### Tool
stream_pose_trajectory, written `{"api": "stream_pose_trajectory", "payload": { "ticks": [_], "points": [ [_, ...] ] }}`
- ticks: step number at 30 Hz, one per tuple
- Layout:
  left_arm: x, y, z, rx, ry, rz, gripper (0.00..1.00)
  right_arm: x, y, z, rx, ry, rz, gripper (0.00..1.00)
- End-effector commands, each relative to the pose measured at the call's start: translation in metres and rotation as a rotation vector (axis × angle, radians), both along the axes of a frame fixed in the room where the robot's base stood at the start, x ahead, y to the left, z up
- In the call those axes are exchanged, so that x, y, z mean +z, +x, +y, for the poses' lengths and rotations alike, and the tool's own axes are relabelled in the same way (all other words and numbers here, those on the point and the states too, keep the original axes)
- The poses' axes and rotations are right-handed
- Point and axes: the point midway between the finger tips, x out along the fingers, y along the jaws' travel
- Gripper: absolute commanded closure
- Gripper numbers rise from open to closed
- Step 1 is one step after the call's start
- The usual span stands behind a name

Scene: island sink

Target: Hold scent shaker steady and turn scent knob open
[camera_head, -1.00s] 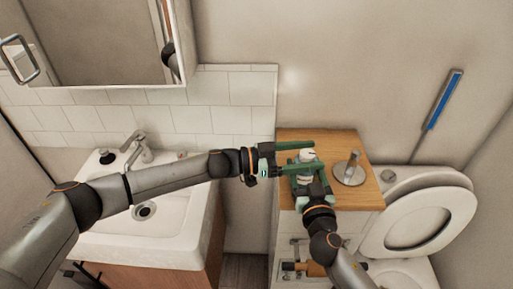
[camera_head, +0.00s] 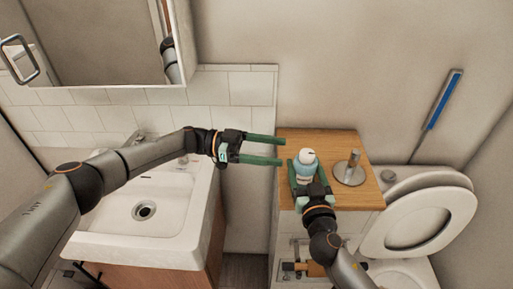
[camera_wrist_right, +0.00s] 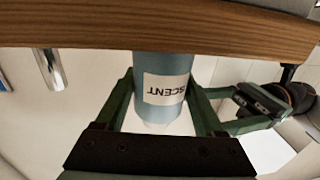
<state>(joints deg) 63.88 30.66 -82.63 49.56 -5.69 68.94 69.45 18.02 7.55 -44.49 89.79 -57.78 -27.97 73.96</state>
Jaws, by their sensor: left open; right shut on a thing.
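The scent shaker (camera_head: 306,165) is a pale blue bottle with a white, rounded top, upright on the wooden cabinet top. In the right wrist view the bottle (camera_wrist_right: 163,68) shows a white label reading SCENT, upside down in that picture. My right gripper (camera_head: 304,181) is shut on the bottle's body, one green finger on each side. My left gripper (camera_head: 282,150) is open and empty, to the left of the bottle, its fingers pointing right and apart from the white top. The knob's setting is too small to tell.
A metal paper holder (camera_head: 350,170) stands on the wooden top (camera_head: 345,144), right of the bottle. A white sink (camera_head: 185,212) is at the left, below a mirror cabinet (camera_head: 100,40). The toilet (camera_head: 455,215) is at the right.

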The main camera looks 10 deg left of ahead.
Motion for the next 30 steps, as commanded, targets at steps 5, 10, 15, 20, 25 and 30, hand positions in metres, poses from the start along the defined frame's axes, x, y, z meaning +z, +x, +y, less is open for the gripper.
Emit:
{"api": "stream_pose_trajectory", "payload": {
  "ticks": [5, 10, 15, 20, 25, 30],
  "points": [
    [0.000, -0.001, 0.026, 0.003, 0.001, 0.000, 0.23, -0.001, 0.000, 0.000, -0.001, 0.000, 0.001, 0.94],
    [0.000, -0.002, 0.036, 0.001, 0.001, 0.000, 0.23, -0.001, 0.000, 0.000, -0.001, 0.000, 0.001, 0.94],
    [0.000, -0.002, 0.038, 0.000, 0.000, 0.000, 0.23, -0.001, 0.000, 0.000, -0.001, 0.000, 0.001, 0.94],
    [0.000, -0.002, 0.037, 0.000, 0.000, 0.000, 0.23, -0.001, 0.000, 0.000, -0.001, 0.000, 0.001, 0.94],
    [-0.002, -0.004, 0.037, 0.021, -0.002, 0.003, 0.23, -0.001, 0.000, -0.001, -0.002, 0.000, 0.001, 0.94],
    [-0.004, -0.012, 0.035, 0.091, -0.009, 0.005, 0.23, -0.001, 0.000, -0.001, -0.002, 0.000, 0.001, 0.94]
  ]
}}
